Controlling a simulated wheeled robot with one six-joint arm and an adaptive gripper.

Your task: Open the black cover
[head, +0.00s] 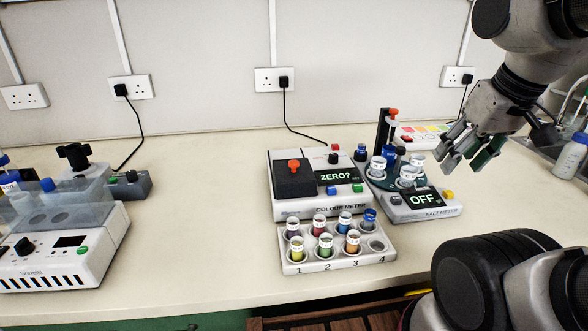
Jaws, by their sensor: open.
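The black cover (295,183) is a square dark lid with an orange-red knob (294,165) on top. It lies flat and shut on the left part of the white colour meter (284,211). My gripper (462,158) is open and empty. It hangs to the right of the colour meter, above the back right of the salt meter, well apart from the cover. What lies under the cover is hidden.
A rack (332,265) of several coloured vials stands before the colour meter. The salt meter (432,211), reading "OFF", stands close on its right with more vials and an upright black post (383,130). Bare bench (200,215) lies left of the meter.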

